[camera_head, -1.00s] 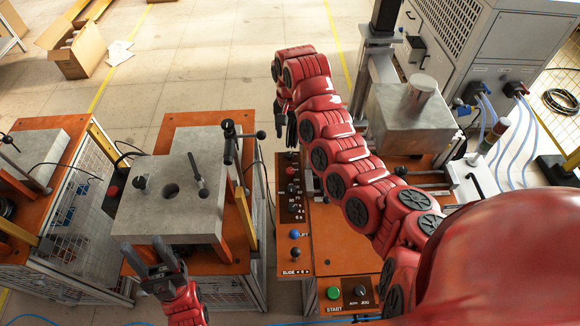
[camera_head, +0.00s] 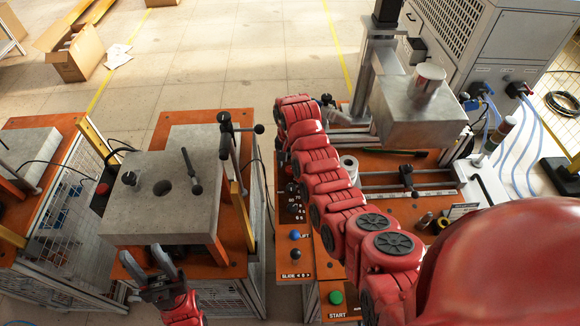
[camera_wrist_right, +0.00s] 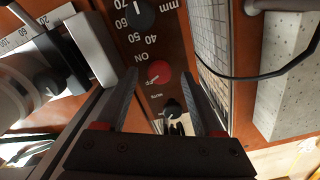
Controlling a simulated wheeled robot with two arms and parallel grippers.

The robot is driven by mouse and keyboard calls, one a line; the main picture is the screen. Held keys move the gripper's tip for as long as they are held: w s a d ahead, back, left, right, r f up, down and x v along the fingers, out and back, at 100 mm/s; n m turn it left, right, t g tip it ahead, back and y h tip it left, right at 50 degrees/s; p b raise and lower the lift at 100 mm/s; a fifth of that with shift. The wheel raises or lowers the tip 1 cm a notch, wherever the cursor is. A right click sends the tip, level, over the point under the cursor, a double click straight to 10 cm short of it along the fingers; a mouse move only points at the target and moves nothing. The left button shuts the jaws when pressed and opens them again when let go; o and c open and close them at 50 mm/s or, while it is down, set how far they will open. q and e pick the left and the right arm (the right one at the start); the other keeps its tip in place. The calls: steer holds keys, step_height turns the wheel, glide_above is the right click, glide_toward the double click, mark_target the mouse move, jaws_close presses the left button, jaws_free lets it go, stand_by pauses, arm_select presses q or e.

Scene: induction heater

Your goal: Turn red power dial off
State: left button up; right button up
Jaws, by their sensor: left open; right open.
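The red power dial (camera_wrist_right: 158,72) shows in the right wrist view on a dark panel, beside white ON and OFF lettering. My right gripper (camera_wrist_right: 165,82) is open, with its fingertips on either side of the dial in that view. The picture does not make clear whether they touch it. In the head view my right arm hides the red dial and most of the right gripper. My left gripper (camera_head: 146,262) is open and empty, at the near edge of the grey block table (camera_head: 140,222).
A black dial (camera_wrist_right: 138,12) and another black knob (camera_wrist_right: 172,108) share the panel with the red dial. A metal bracket (camera_wrist_right: 90,48) stands left of the fingers, and a wire mesh (camera_wrist_right: 208,50) lies to their right. A blue knob (camera_head: 295,236) and green start button (camera_head: 336,297) sit nearer.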

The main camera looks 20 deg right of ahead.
steer(key=shift+f, duration=0.5)
jaws_close()
